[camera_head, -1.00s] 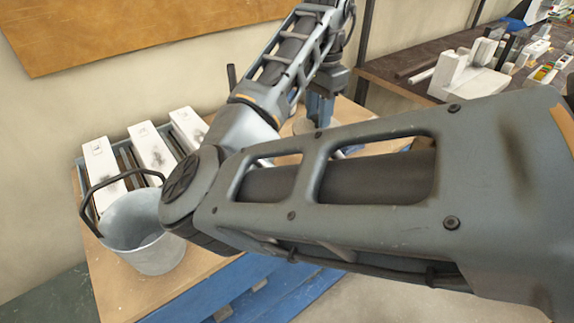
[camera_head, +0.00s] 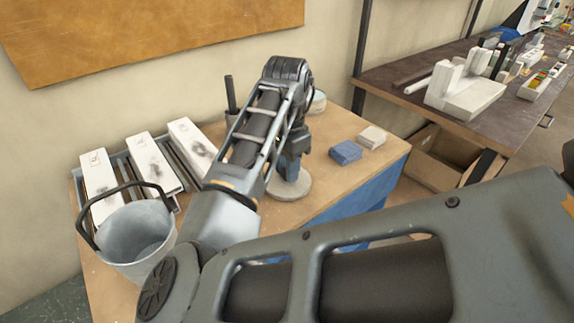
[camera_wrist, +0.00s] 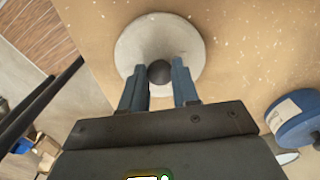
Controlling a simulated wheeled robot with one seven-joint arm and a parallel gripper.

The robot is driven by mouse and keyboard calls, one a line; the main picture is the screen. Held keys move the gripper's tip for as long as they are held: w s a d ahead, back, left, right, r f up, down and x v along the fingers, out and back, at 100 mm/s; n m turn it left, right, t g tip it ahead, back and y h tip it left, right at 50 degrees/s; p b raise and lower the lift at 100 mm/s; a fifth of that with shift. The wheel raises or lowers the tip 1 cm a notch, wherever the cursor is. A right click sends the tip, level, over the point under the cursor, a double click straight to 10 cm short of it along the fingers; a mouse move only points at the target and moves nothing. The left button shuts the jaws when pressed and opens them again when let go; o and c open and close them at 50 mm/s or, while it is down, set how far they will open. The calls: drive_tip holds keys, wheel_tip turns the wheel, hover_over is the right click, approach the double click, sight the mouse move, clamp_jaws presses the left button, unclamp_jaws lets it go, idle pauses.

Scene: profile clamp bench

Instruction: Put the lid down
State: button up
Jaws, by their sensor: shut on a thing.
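The lid is a round, pale grey disc with a dark round knob. In the wrist view the lid (camera_wrist: 190,32) lies below my gripper (camera_wrist: 160,75), whose two blue fingers are shut on the knob between them. In the head view the lid (camera_head: 290,187) shows under my gripper (camera_head: 287,170), at or just above the wooden bench top. I cannot tell whether its underside touches the wood. My arm hides part of the bench behind it.
A metal bucket (camera_head: 136,240) with a raised handle and a rack of white clamp blocks (camera_head: 150,160) stand at left. A blue block (camera_head: 346,152) and a pale block (camera_head: 372,137) lie right of the lid. A round tin (camera_head: 318,102) stands behind. Bare bench (camera_head: 320,185) surrounds the lid.

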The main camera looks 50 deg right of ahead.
drive_tip(key=shift+f, duration=0.2)
drive_tip(key=o, duration=1)
drive_tip(key=shift+o, duration=0.2)
drive_tip(key=shift+r, duration=0.1)
